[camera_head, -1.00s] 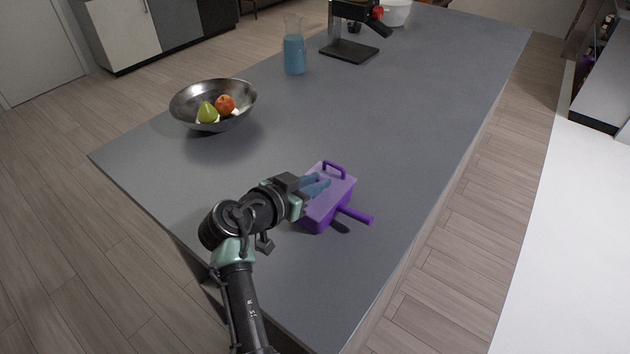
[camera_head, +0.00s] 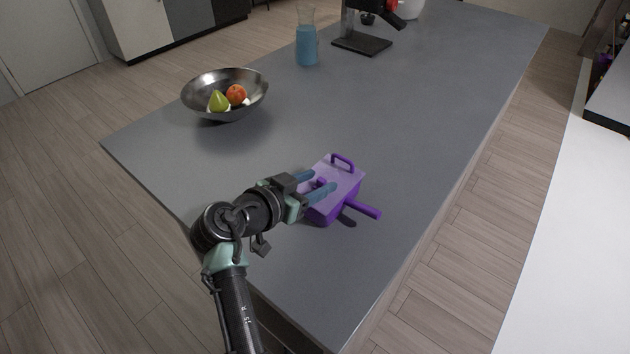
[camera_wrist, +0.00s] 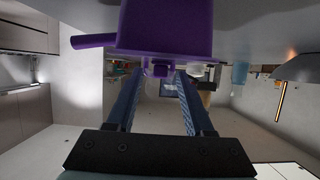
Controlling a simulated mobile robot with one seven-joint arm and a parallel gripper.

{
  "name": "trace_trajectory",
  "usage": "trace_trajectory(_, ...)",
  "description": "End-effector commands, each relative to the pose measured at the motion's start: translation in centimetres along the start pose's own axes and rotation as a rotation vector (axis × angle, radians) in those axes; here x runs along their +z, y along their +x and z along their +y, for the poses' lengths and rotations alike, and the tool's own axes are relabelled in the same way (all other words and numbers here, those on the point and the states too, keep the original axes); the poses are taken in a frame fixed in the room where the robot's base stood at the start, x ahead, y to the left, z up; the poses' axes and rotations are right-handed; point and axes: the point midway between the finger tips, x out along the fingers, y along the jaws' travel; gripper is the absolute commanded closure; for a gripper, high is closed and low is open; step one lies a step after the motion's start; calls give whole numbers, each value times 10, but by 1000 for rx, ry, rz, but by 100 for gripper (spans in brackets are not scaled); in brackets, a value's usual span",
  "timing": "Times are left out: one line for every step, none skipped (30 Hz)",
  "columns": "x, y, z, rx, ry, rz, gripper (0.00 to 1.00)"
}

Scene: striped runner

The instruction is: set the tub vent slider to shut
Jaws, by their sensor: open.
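The purple tub (camera_head: 345,186) stands on the grey counter, with a loop handle on its lid and a straight handle sticking out to the right. A small purple knob (camera_head: 321,182) shows on its top between my fingers; I take it for the vent slider. My gripper (camera_head: 322,182) is open over the lid, one finger on each side of the knob. In the wrist view the tub (camera_wrist: 165,28) fills the top, and the knob (camera_wrist: 160,68) sits between the two blue fingers (camera_wrist: 158,82). I cannot tell whether either finger touches it.
A metal bowl (camera_head: 196,98) with a pear (camera_head: 218,101) and an orange fruit (camera_head: 236,94) stands behind to the left. A jug of blue liquid (camera_head: 306,50) and a black-based machine (camera_head: 361,43) stand farther back. The counter (camera_head: 420,110) right of the tub is clear.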

Motion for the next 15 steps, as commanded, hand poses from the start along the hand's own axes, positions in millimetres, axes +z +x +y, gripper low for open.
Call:
trace_trajectory(0, 0, 0, 0, 0, 0, 48)
trace_trajectory(0, -1, 0, 0, 0, 0, 48)
trace_trajectory(0, -2, 0, -1, 0, 0, 48)
trace_trajectory(0, -4, 0, -1, 0, 0, 48)
trace_trajectory(0, -6, -1, -2, 0, 1, 48)
trace_trajectory(1, -10, -1, -2, -1, 1, 48)
trace_trajectory(1, -14, -1, -3, -1, 1, 48)
trace_trajectory(1, -19, -1, -3, 0, 0, 48)
trace_trajectory(1, -26, -1, -5, 1, 1, 48)
trace_trajectory(1, -32, -1, -5, 1, 1, 48)
trace_trajectory(2, -40, -2, -6, 0, 1, 48)
trace_trajectory(2, -49, -2, -6, 0, 1, 48)
trace_trajectory(2, -56, -1, -6, 1, 0, 48)
trace_trajectory(1, -63, -2, -6, 1, 2, 48)
trace_trajectory(1, -72, -1, -5, 1, 1, 48)
